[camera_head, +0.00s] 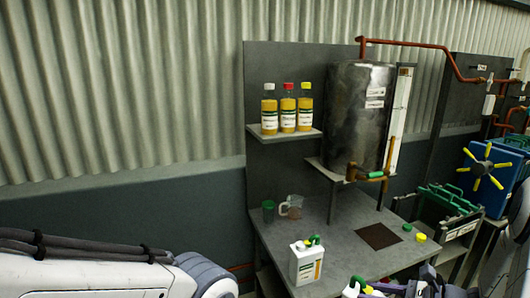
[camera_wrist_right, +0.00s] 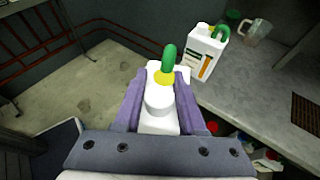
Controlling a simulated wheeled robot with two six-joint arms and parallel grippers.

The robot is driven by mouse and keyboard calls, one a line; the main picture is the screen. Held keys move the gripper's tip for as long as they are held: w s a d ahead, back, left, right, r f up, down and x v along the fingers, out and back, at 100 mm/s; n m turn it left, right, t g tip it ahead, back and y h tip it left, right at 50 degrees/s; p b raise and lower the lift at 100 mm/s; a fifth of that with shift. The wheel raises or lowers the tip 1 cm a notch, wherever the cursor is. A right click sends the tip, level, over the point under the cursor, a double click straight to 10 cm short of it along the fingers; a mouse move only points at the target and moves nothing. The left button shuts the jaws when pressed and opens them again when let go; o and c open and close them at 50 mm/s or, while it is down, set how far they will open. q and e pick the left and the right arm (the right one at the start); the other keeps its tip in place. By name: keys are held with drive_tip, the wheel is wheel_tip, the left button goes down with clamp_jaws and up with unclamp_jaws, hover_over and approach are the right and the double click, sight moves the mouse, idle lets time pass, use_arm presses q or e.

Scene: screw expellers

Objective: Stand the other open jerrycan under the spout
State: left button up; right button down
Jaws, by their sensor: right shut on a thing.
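My right gripper (camera_wrist_right: 158,98) is shut on a white jerrycan (camera_wrist_right: 159,122) with a green handle and yellow at its top. In the head view this jerrycan (camera_head: 350,291) shows only in part at the bottom edge, beside the purple fingers of my right gripper (camera_head: 370,290). Another white jerrycan (camera_head: 305,264) with a green handle stands upright on the table; it also shows in the right wrist view (camera_wrist_right: 201,55). The copper spout (camera_head: 352,175) with a green lever comes from the metal tank's (camera_head: 356,120) lower front, above a dark grate (camera_head: 378,237). My left gripper is out of view.
The grey table (camera_head: 335,240) has free room around the grate. A green cup (camera_head: 268,212) and a clear jug (camera_head: 292,207) stand at its back left. A green cap (camera_head: 407,227) and a yellow cap (camera_head: 420,238) lie right of the grate. Three bottles (camera_head: 288,108) stand on the shelf.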

drive_tip(key=a+f, duration=0.7)
drive_tip(key=f, duration=0.2)
drive_tip(key=shift+s+a+f, duration=0.15)
drive_tip(key=shift+s+a, duration=0.25)
drive_tip(key=shift+s, duration=0.05)
drive_tip(key=shift+d, duration=0.15)
